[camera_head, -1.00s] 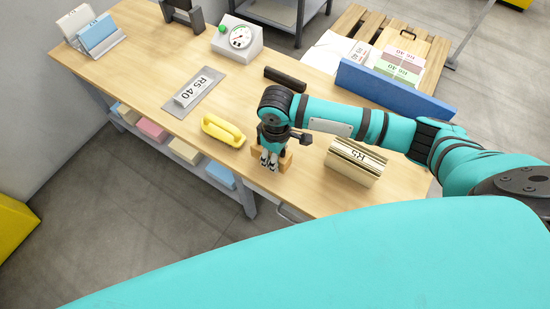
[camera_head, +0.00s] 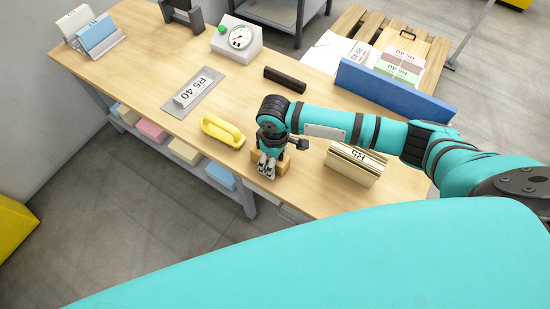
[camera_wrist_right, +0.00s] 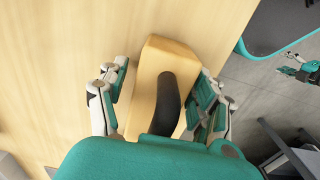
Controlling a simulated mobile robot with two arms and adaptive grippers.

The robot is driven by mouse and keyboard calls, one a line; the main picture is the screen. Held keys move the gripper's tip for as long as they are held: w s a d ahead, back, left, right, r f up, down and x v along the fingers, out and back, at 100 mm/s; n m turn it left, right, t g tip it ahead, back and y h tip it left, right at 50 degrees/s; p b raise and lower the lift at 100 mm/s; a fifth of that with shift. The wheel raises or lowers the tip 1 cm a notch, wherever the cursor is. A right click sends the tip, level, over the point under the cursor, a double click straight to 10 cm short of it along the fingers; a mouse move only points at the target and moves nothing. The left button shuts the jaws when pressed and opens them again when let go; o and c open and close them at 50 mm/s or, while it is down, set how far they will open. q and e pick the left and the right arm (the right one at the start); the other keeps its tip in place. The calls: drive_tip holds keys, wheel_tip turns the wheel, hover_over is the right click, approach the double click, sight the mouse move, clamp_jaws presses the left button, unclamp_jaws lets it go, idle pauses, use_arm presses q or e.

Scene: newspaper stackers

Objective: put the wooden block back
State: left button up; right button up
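The wooden block (camera_head: 283,163) is a small tan block at the front edge of the workbench (camera_head: 310,190). My right gripper (camera_head: 267,172) is down over it and hides part of it. In the right wrist view, the wooden block (camera_wrist_right: 160,62), with a dark curved strip on its face, lies between the two fingers of my right gripper (camera_wrist_right: 160,95). The fingers are spread on either side, the right one very close to the block, with a narrow gap at the left. My left gripper is not in view.
Left of the gripper lie a yellow handle (camera_head: 222,130) and an RS 40 plate (camera_head: 194,92). Behind are a black bar (camera_head: 285,78), a dial scale (camera_head: 237,37) and a long blue panel (camera_head: 390,90).

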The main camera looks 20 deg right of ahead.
wheel_tip(320, 180, up, 12)
drive_tip(key=shift+r+p, duration=0.15)
drive_tip(key=shift+p, duration=0.6)
